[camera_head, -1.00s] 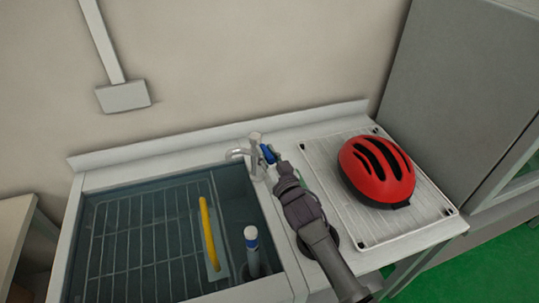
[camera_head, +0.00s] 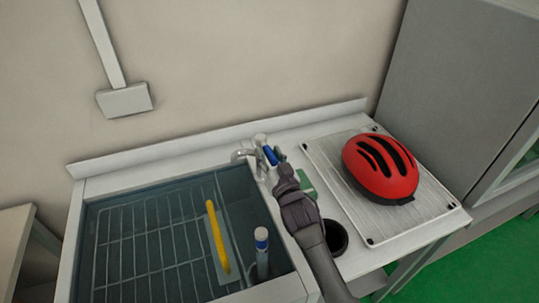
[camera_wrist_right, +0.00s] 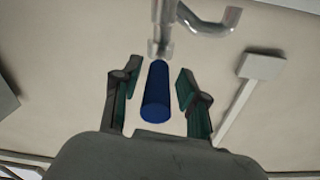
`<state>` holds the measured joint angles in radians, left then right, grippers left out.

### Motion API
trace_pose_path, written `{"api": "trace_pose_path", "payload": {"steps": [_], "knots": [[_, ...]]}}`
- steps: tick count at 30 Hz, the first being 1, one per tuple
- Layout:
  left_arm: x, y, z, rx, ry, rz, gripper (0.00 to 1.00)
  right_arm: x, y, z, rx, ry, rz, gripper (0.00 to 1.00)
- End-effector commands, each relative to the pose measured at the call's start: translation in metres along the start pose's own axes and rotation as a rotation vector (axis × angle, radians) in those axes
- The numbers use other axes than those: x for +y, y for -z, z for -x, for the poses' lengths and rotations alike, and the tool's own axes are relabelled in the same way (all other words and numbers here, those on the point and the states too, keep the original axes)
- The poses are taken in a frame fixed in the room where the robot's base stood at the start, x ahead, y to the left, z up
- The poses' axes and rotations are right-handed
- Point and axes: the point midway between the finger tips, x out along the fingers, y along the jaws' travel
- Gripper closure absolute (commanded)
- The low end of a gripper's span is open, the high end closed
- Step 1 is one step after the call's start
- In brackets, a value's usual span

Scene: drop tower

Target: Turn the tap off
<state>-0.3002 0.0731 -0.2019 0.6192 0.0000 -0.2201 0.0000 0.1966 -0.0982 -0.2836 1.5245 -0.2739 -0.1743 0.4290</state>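The metal tap (camera_head: 245,155) stands at the back right corner of the sink, its spout turned over the basin. Its blue handle (camera_head: 270,156) points toward my right gripper (camera_head: 278,160). In the right wrist view the blue handle (camera_wrist_right: 157,92) lies between the two fingers of my right gripper (camera_wrist_right: 158,88). The fingers are spread, with a gap on each side of the handle. The tap's spout (camera_wrist_right: 215,22) shows at the top there. I cannot make out any water flow. My left gripper is not in view.
A red helmet (camera_head: 372,178) rests on a white drainer (camera_head: 335,190) at right. A dark round cup or hole (camera_head: 336,236) is beside my right arm.

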Motion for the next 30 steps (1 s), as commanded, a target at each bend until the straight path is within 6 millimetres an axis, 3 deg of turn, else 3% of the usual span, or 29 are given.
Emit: {"api": "trace_pose_path", "payload": {"steps": [11,14,24,30], "knots": [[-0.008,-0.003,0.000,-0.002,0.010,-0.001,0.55,0.001,-0.001,0.005,-0.001,-0.001,0.001,0.52],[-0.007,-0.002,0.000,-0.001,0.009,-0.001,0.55,0.001,-0.002,0.018,-0.002,-0.001,0.000,0.52],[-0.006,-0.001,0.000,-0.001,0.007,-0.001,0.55,0.000,-0.001,0.089,-0.002,0.000,-0.001,0.52],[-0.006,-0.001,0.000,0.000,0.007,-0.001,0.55,0.000,-0.001,0.114,-0.001,0.000,0.000,0.52]]}}
